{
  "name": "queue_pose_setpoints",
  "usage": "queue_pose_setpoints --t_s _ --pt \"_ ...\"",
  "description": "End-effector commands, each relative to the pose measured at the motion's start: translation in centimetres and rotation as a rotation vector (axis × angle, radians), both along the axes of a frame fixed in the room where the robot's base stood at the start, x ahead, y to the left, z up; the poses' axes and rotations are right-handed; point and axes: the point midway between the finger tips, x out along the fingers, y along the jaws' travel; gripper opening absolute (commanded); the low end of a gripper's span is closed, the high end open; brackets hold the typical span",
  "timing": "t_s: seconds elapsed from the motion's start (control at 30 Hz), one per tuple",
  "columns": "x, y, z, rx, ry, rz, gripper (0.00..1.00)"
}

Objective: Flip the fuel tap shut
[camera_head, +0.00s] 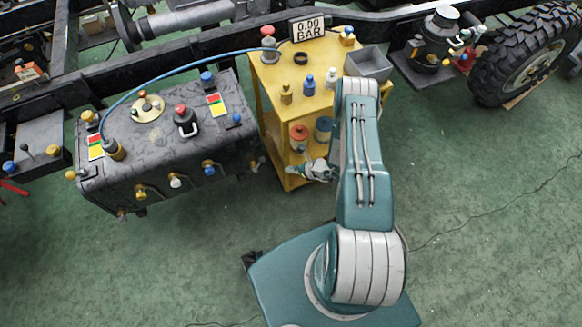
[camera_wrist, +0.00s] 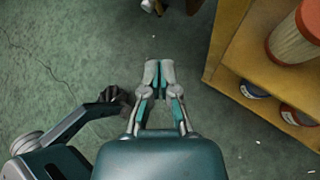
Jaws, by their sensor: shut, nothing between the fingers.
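The dark fuel tank (camera_head: 165,155) stands at the left in the head view. Along its front side sit small taps with coloured handles: a yellow one (camera_head: 140,192), a white one (camera_head: 175,182) and a blue one (camera_head: 208,168). I cannot tell which is the fuel tap. My gripper (camera_head: 292,171) is to the right of the tank, apart from it, by the front of the yellow cart. In the wrist view my gripper (camera_wrist: 158,68) is shut with its tips together, empty, over the green floor. A small yellow-white fitting (camera_wrist: 152,6) is cut off at that view's top edge.
The yellow cart (camera_head: 270,95) stands close to my gripper, with bottles on top and tins on its shelves. A blue hose (camera_head: 180,70) arches from tank to cart. The chassis frame (camera_head: 90,70) runs behind. The floor (camera_head: 150,265) before the tank is clear.

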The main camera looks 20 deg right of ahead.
Motion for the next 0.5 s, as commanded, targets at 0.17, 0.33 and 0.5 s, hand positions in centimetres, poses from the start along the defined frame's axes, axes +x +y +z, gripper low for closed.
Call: queue_pose_setpoints --t_s 0.17,0.33,0.5 --pt "2.0 2.2 -2.0 -0.001 -0.001 0.006 0.0" --pt "3.7 4.0 -3.9 -0.001 0.0 0.004 0.0" --pt "5.9 5.3 -3.2 -0.001 -0.002 0.002 0.0"
